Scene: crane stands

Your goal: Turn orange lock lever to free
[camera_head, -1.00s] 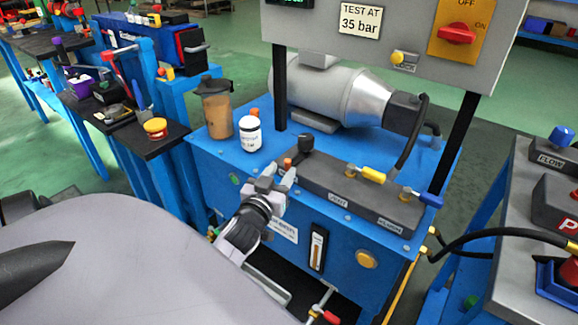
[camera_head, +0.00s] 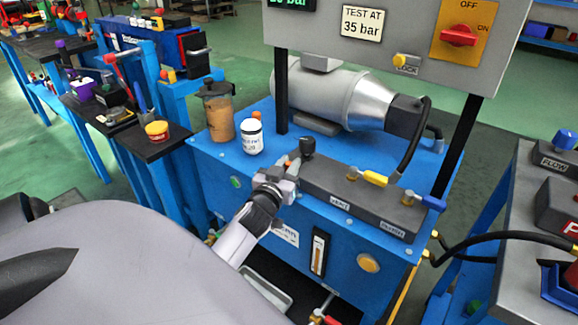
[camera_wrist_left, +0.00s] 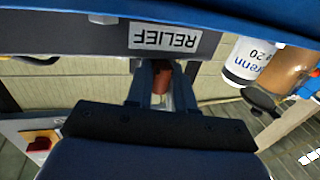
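A small orange piece (camera_head: 289,163), which looks like the lock lever, sits beside a black knob at the left end of the dark valve block (camera_head: 335,199) on the blue bench. In the left wrist view, a red-orange cylindrical part (camera_wrist_left: 160,79) shows between my left gripper's fingers, below an upside-down RELIEF label (camera_wrist_left: 164,37). My left gripper (camera_head: 283,172) is at this end of the block, its fingers apart on either side of the orange part. Firm contact cannot be made out. The lever's far side is hidden. My right gripper is not in view.
A white labelled bottle (camera_head: 251,136) and a brown lidded jug (camera_head: 219,112) stand left of the gripper. The black knob (camera_head: 307,146) rises close behind it. A yellow lever (camera_head: 372,178) and a blue lever (camera_head: 431,202) are along the block. A grey panel overhangs behind.

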